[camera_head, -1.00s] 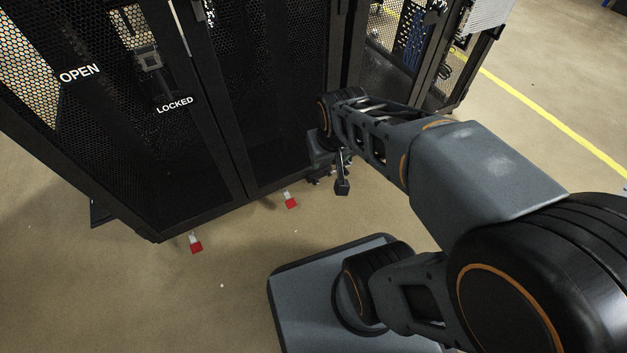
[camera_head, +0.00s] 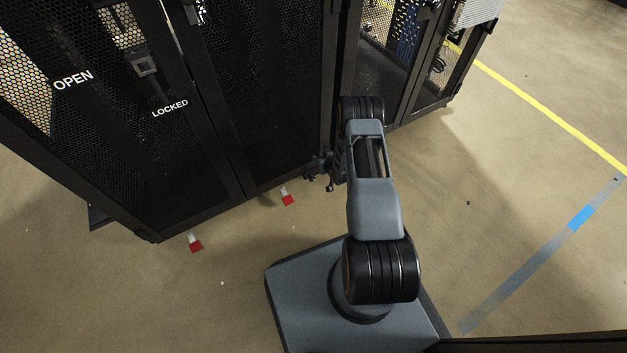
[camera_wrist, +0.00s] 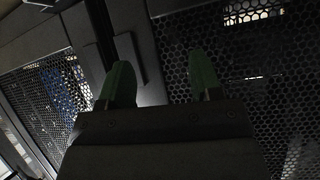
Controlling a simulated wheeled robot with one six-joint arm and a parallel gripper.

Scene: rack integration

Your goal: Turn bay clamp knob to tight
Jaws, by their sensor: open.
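I cannot make out a clamp knob in either view. The tall black rack (camera_head: 262,150) has mesh doors. It carries an OPEN label (camera_head: 73,80), a LOCKED label (camera_head: 170,108) and a square grey latch-like part (camera_head: 144,64). My gripper (camera_head: 322,170) is beside the rack's lower right corner in the head view, small and partly hidden by my wrist. In the wrist view my gripper (camera_wrist: 160,78) has its two green fingertips spread apart with nothing between them. A black mesh panel (camera_wrist: 235,75) and a dark upright frame lie beyond them.
Two small red-and-white pieces (camera_head: 287,197) (camera_head: 195,243) sit at the rack's front foot. A second open-framed rack (camera_head: 425,75) stands at the right. Open floor (camera_head: 500,180) with a yellow line (camera_head: 545,107) and a blue-grey strip (camera_head: 580,218) lies to the right.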

